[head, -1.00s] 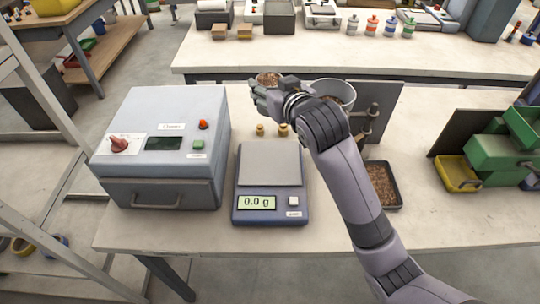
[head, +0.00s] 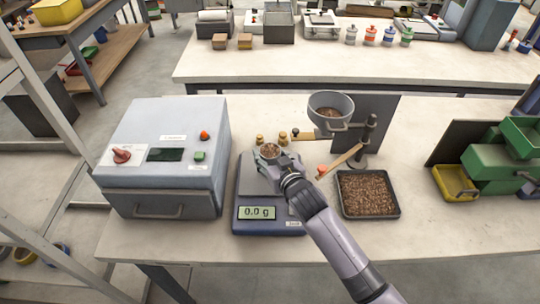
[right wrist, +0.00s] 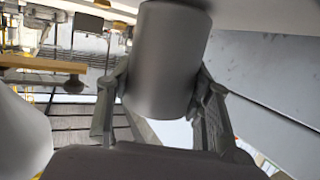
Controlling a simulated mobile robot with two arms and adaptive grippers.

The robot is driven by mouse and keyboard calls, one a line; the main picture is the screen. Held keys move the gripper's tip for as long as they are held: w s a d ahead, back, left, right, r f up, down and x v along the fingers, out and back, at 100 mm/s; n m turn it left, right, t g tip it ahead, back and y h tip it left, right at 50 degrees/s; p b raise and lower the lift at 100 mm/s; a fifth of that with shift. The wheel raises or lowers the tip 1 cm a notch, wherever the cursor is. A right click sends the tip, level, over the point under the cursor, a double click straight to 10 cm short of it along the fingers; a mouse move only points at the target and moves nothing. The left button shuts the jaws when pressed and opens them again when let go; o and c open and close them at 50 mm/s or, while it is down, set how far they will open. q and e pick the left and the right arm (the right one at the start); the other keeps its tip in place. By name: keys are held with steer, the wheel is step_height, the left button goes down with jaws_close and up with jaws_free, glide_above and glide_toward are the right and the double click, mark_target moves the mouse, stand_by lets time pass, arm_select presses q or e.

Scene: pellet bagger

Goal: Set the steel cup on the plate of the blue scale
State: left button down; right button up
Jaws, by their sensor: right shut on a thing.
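The blue scale (head: 268,224) stands on the bench, and its display reads 0.0 g. My right gripper (head: 272,160) is shut on the steel cup (head: 269,151), which has brown pellets in it. The gripper and cup are over the far part of the scale's grey plate (head: 250,180) in the head view. In the right wrist view the cup (right wrist: 166,65) is a grey cylinder between the two fingers (right wrist: 163,100). I cannot tell whether the cup's base touches the plate. My left gripper is not in view.
A grey sealer-like box (head: 165,150) stands left of the scale. Two brass weights (head: 282,138) are behind it. A pellet hopper (head: 330,112) on a stand and a pellet tray (head: 368,194) are on the right. Green bins (head: 490,150) stand at far right.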

steer(key=shift+f, duration=0.15)
steer(key=shift+f, duration=0.2)
steer(key=o, duration=1.3)
steer(key=shift+r, duration=0.2)
steer(key=shift+s+d, duration=0.1)
steer(key=shift+s, duration=0.1)
steer(key=b+v, duration=0.1)
steer(key=v, duration=1)
steer(key=shift+s+r, duration=0.15)
steer(key=shift+s, duration=0.1)
